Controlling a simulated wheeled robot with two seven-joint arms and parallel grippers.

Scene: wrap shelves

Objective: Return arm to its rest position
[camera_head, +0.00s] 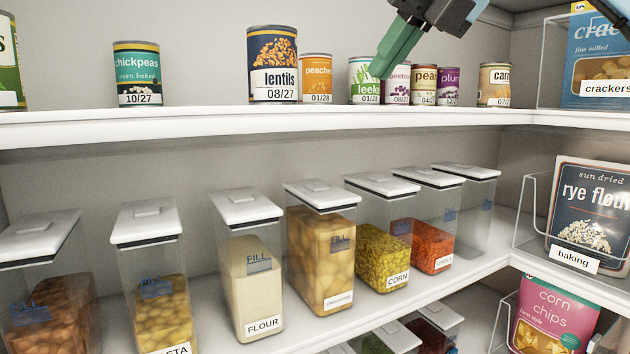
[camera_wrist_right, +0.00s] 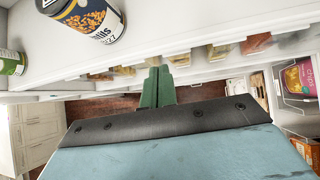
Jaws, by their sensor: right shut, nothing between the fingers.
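My right gripper (camera_head: 382,66) comes in from the top of the head view, with green fingers and a blue-grey body. Its fingertips are in front of the leeks can (camera_head: 365,92) on the upper shelf and hide part of it. In the right wrist view the two green fingers (camera_wrist_right: 157,72) lie together with nothing between them. The lentils can (camera_head: 273,62) stands on the upper shelf left of the fingers; it also shows at the top of the wrist view (camera_wrist_right: 95,20). My left gripper is not in view.
The upper shelf (camera_head: 200,120) also holds a chickpeas can (camera_head: 138,75), a peaches can (camera_head: 316,78) and several more cans. Lidded containers, such as flour (camera_head: 250,280), fill the lower shelf. Clear bins with crackers (camera_head: 600,60) and rye flour (camera_head: 592,215) stand at the right.

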